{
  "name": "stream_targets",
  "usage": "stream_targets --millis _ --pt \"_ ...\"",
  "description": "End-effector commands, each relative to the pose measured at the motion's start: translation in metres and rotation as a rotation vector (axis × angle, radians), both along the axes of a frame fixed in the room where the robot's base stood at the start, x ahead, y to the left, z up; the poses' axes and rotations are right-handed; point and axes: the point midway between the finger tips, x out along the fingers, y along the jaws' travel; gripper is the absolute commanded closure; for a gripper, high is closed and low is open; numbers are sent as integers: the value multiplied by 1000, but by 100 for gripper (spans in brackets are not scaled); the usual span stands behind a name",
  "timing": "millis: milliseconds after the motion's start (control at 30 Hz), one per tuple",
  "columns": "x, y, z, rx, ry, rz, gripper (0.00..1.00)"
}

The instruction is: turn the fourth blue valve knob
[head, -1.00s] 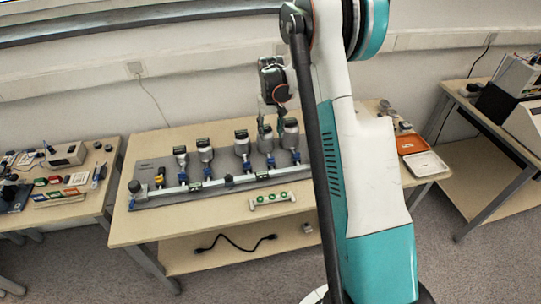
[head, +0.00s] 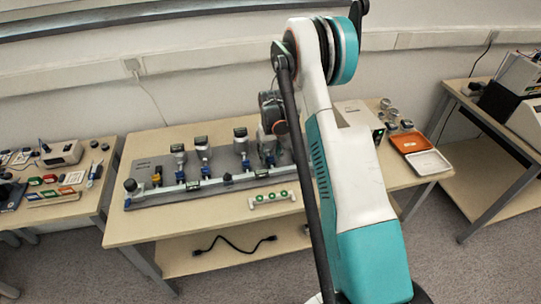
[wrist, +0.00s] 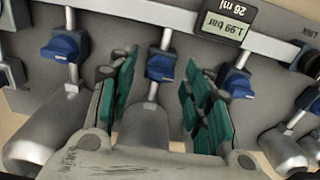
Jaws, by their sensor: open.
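In the wrist view, one blue valve knob (wrist: 160,67) on a thin metal pipe shows between and just beyond the tips of my gripper (wrist: 156,88). The gripper is open, its green-padded fingers apart on both sides of the pipe; I see no clear contact with the knob. Other blue knobs are on the left (wrist: 65,47) and right (wrist: 238,83). In the head view, my gripper (head: 269,150) is low over the grey valve board (head: 147,202), around the fourth bottle from the left. My arm hides the board's right end and that knob.
Silver bottles with small displays (head: 203,150) stand in a row on the board. A display reading 1.99 bar (wrist: 225,27) is close to the right finger. A green-button strip (head: 271,197) lies in front. Orange (head: 409,141) and white (head: 428,162) trays are at right.

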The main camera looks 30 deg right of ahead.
Motion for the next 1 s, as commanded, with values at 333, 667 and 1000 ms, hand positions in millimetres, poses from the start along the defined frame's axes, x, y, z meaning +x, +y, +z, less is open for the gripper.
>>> stream_targets --millis 333,667,1000 --pt "0 0 0 0 0 0 75" --pt "0 0 0 0 0 -3 100" --pt "0 0 -1 0 0 -119 100"
